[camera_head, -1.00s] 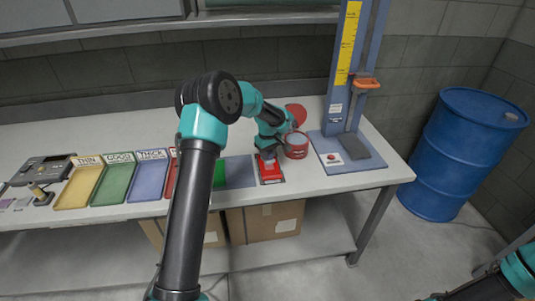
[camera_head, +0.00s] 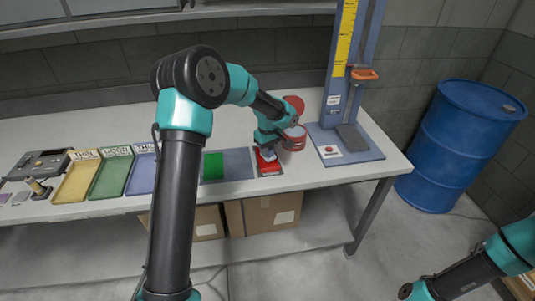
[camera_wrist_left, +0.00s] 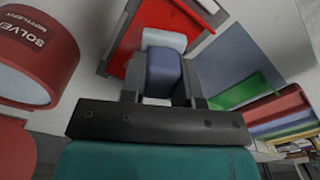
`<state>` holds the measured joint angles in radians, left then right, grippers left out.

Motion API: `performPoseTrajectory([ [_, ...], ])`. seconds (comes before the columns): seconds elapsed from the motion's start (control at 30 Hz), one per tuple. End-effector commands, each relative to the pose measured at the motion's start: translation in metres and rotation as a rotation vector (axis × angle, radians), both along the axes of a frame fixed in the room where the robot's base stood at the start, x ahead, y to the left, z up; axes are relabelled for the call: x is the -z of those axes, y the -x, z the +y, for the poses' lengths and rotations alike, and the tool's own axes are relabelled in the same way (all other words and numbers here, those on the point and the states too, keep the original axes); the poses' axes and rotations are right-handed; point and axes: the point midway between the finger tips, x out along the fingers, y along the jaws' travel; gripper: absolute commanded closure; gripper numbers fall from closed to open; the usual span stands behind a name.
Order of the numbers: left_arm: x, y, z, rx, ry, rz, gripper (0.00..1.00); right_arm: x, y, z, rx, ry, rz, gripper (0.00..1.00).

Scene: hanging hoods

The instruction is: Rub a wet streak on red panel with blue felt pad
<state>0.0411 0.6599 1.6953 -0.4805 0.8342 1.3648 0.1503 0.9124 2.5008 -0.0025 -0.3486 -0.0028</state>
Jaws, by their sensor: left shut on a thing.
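My left gripper (camera_head: 267,150) is shut on a blue block with a pale end, the felt pad (camera_wrist_left: 163,72). The pad is at the near edge of the red panel (camera_head: 269,170) in the wrist view, where the panel (camera_wrist_left: 150,32) lies just beyond its pale end. I cannot tell whether the pad touches the panel. The panel lies flat near the bench's front edge, partly hidden by the gripper. I cannot make out a wet streak. Part of my right arm shows at the lower right, but its fingers do not.
A red solvent can (camera_head: 293,142) stands close beside the gripper. Right of it is a blue stand (camera_head: 345,95). A grey-blue board with a green patch (camera_head: 213,166) lies left of the panel, then coloured trays (camera_head: 77,181). A blue barrel (camera_head: 458,150) stands on the floor.

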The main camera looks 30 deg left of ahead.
Motion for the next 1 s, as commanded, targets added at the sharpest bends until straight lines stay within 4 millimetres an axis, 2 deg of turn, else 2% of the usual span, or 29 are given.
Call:
performPoseTrajectory([
  [0.1,-0.013,0.000,0.001,-0.002,-0.001,-0.005,1.00,0.000,0.000,0.000,0.000,0.000,0.000,0.57],
  [0.5,-0.045,0.001,0.004,-0.006,0.000,-0.004,1.00,0.000,0.000,0.000,0.000,0.000,0.000,0.57],
  [1.0,-0.048,0.002,0.005,-0.006,-0.001,-0.003,1.00,0.000,0.000,0.000,0.000,0.000,0.000,0.57],
])
